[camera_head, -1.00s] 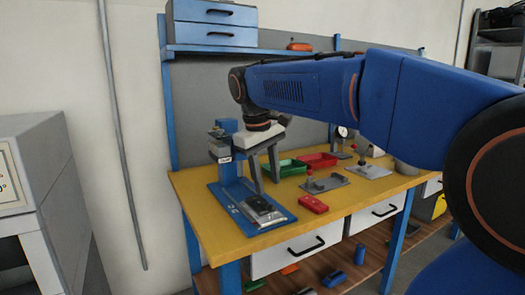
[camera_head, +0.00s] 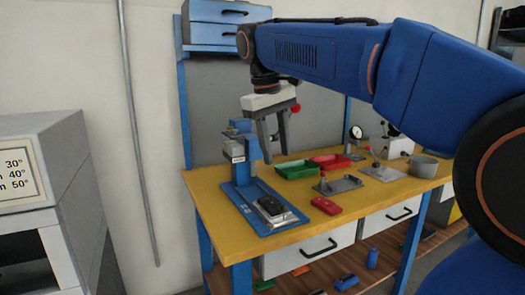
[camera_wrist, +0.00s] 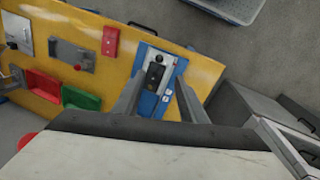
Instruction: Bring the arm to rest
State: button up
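My gripper (camera_head: 275,157) hangs fingers-down from my blue arm, above the yellow workbench. It is in front of and a little right of the blue press-like fixture (camera_head: 239,160). In the wrist view my gripper (camera_wrist: 160,78) has its two fingers apart with nothing held between them. Through the gap the fixture's blue base plate (camera_wrist: 143,103) shows, with a dark part (camera_wrist: 154,76) on it. In the head view the dark part (camera_head: 270,205) lies on a light plate on that base. The arm is stretched out over the bench, apart from the fixture.
On the yellow bench (camera_head: 225,225) are a green bin (camera_head: 295,169), a red bin (camera_head: 331,162), a red block (camera_head: 326,206), a grey clamp plate (camera_head: 338,185) and a dial gauge (camera_head: 355,133). A grey cabinet (camera_head: 75,160) stands left. Space above the bench front is clear.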

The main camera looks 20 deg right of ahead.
jog(key=s+f+m+t, duration=0.1)
jog(key=s+f, duration=0.5)
jog(key=f, duration=0.3)
jog(key=s+a+f+t+y, duration=0.1)
jog(key=s+f+t, duration=0.1)
jog(key=s+f, duration=0.4)
jog(key=s+a+f+m+t+y, duration=0.1)
jog(key=s+f, duration=0.5)
jog(key=f, duration=0.8)
jog(key=shift+s+m, duration=0.3)
jog(key=shift+s, duration=0.1)
jog(key=shift+a, duration=0.1)
